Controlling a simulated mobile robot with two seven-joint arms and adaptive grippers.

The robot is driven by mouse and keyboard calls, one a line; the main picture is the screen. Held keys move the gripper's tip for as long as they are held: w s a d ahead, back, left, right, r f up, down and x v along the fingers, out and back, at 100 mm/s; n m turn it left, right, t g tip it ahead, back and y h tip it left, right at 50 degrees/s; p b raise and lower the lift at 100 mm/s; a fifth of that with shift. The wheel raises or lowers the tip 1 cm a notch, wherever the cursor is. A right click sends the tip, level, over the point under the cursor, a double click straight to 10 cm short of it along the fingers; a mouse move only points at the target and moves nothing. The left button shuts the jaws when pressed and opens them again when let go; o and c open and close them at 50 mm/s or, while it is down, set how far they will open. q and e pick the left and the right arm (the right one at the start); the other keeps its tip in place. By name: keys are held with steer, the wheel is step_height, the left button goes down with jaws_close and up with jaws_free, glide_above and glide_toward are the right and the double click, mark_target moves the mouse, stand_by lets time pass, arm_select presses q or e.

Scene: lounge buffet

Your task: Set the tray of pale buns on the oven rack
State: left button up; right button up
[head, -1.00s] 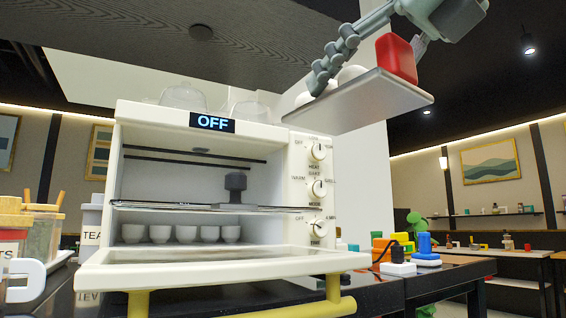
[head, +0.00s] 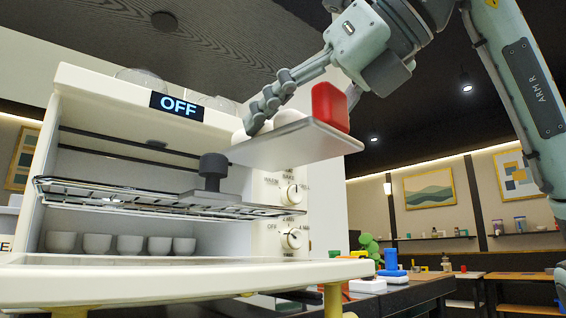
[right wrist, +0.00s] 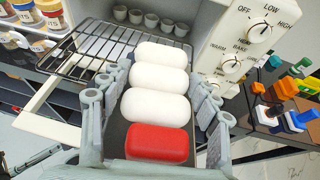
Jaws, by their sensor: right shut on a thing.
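The grey tray (head: 290,143) carries several pale buns (right wrist: 158,80) in a row and a red block (head: 330,106) at its near end. My right gripper (right wrist: 163,76) is shut on the tray, with a finger along each side. It holds the tray slightly tilted in the air, in front of the oven's right side and above rack height. The oven rack (head: 100,192) is a wire shelf that sticks out of the open oven. A dark grey knobbed piece (head: 212,172) stands on it. The far buns are partly hidden by fingers in the head view. My left gripper is out of view.
The white oven (head: 120,80) reads OFF, and its door (head: 180,280) is folded down in front. Several small white cups (head: 130,245) stand below the rack. Control knobs (head: 291,239) line its right side. Coloured blocks (head: 390,262) lie on the counter at right.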

step_height(320, 180, down, 2)
steer(key=shift+w+a+f+b, duration=0.1)
steer(key=shift+f+b, duration=0.05)
steer(key=shift+b, duration=0.4)
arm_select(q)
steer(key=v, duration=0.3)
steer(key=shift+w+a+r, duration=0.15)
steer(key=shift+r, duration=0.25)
arm_select(e)
steer(key=shift+w+a+p, duration=0.25)
steer(key=shift+w+p, duration=0.05)
steer(key=x, duration=0.3)
steer(key=r+p+x, duration=0.1)
steer(key=x, duration=0.2)
steer(key=w+p+x, duration=0.1)
steer(key=x, duration=0.1)
steer(key=shift+w+a+r, duration=0.15)
steer(key=shift+w+r, duration=0.1)
steer(key=shift+w, duration=0.1)
steer(key=shift+x, duration=0.85)
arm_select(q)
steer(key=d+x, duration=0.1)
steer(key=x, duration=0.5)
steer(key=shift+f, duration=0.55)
arm_select(e)
steer(key=shift+w+r, duration=0.1)
steer(key=shift+w, duration=0.2)
